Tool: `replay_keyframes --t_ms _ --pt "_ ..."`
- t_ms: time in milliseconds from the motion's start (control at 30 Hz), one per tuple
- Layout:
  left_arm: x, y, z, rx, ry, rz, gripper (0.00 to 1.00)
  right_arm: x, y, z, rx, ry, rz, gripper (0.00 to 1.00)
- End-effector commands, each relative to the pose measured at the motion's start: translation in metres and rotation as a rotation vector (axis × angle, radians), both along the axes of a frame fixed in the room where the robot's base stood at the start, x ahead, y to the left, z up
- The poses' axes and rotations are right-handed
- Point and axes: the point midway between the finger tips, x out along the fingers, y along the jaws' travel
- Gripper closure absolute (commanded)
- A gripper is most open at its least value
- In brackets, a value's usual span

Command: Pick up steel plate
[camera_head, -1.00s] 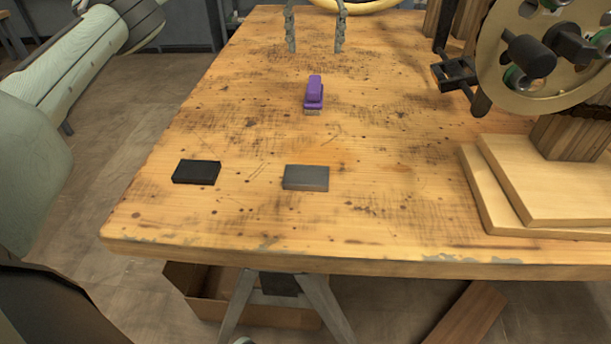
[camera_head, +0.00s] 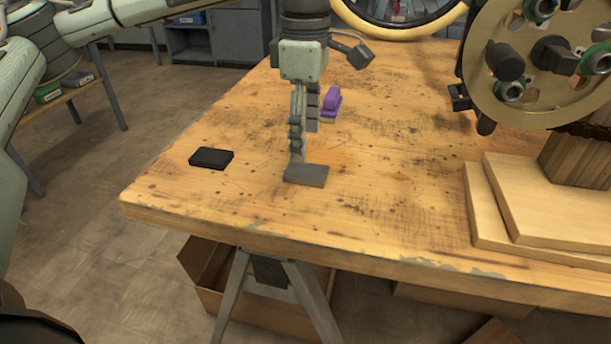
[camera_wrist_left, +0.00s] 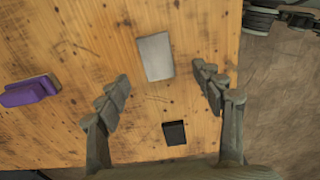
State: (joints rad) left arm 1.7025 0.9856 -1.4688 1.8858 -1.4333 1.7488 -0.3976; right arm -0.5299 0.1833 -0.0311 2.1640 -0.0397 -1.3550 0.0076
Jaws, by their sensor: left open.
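The steel plate (camera_head: 307,176) is a flat grey rectangle lying on the wooden table near its front edge. In the left wrist view the plate (camera_wrist_left: 155,57) lies just beyond the fingertips, between their lines. My left gripper (camera_head: 304,144) points down above and just behind the plate, its near finger overlapping the plate's back edge in the head view. In the left wrist view the left gripper (camera_wrist_left: 160,77) is open with nothing between its fingers. I cannot tell whether a finger touches the plate. My right gripper is not in view.
A black block (camera_head: 211,158) lies left of the plate. A purple brush (camera_head: 331,103) lies behind the gripper. Stacked wooden boards (camera_head: 545,205) and a large brass-coloured disc (camera_head: 540,65) stand at the right. The table (camera_head: 400,190) is bare between plate and boards.

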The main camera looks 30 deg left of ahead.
Motion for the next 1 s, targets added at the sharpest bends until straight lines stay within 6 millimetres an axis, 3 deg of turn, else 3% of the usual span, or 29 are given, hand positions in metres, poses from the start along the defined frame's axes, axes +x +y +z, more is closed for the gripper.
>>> replay_keyframes --t_ms 267,400,733,1000 --pt "0.003 -0.002 -0.035 0.001 0.002 -0.002 0.33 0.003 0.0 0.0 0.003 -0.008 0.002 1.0" --pt "0.005 -0.003 -0.055 0.001 0.001 -0.002 0.33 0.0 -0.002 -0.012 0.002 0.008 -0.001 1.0" --pt "0.005 -0.002 -0.064 0.0 -0.001 -0.002 0.33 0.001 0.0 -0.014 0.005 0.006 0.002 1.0" --pt "0.005 -0.002 -0.064 0.0 -0.001 -0.002 0.65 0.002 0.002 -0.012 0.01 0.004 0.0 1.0"
